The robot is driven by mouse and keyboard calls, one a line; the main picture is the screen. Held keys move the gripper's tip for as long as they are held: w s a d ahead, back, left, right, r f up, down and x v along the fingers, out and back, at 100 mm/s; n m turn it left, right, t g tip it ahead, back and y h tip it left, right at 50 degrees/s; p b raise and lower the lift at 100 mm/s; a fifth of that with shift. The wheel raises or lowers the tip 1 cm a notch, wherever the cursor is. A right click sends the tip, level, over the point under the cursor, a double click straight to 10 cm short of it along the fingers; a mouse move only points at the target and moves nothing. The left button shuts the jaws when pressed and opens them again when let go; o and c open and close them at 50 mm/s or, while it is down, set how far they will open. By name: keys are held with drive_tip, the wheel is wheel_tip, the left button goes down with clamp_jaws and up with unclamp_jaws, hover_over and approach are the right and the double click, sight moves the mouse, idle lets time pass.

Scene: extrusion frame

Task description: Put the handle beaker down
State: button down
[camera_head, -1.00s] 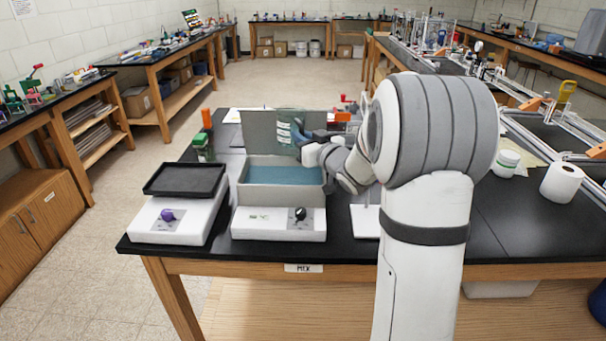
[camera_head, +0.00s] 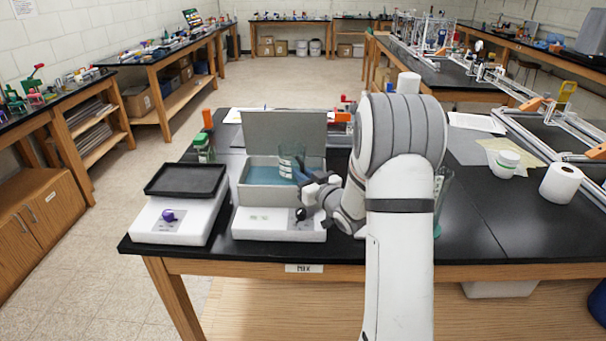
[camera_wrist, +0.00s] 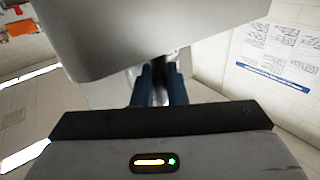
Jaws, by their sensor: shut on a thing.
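The handle beaker (camera_head: 291,156) is clear glass, and in the head view it shows against the open grey box with blue water-like contents (camera_head: 262,173). I cannot tell whether its base touches anything. My gripper (camera_head: 301,178) is shut on the beaker from its lower right. In the wrist view my dark blue fingers (camera_wrist: 159,88) are close together, and the beaker is mostly hidden, with only faint clear glass beside them.
The box's raised lid (camera_head: 285,132) stands behind the beaker. A device with a black tray (camera_head: 186,179) stands to the left. A clear glass vessel (camera_head: 442,186) is partly hidden behind my arm.

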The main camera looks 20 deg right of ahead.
drive_tip(key=shift+f+b, duration=0.25)
drive_tip(key=shift+b, duration=0.15)
